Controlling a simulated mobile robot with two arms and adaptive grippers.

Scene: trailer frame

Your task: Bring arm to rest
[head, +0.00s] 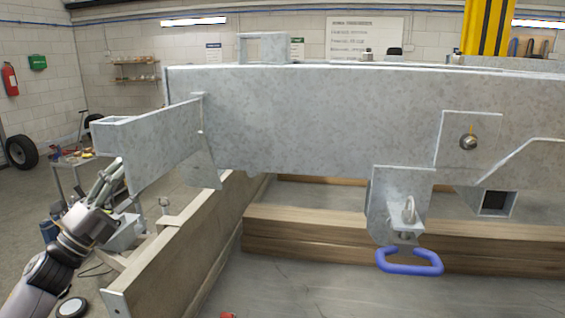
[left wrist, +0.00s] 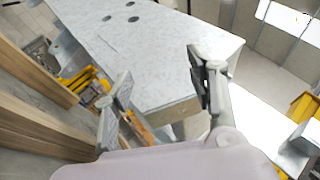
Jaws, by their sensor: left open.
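My left arm comes in from the lower left in the head view. Its gripper (head: 122,190) is at the outer end of the short galvanized side arm (head: 165,140) of the trailer frame (head: 320,115). In the left wrist view the left gripper (left wrist: 158,68) has its two fingers spread wide apart. A grey galvanized plate or beam (left wrist: 150,45) lies beyond and between the fingers. I cannot tell whether the fingers touch it. My right arm and gripper are not in view.
Wooden beams (head: 290,228) lie beneath the frame. A blue handle (head: 409,262) hangs below a bracket on the right. A tool trolley (head: 72,165) and a tyre (head: 21,152) stand at left. A red extinguisher (head: 10,79) hangs on the wall. Bare floor shows at the left.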

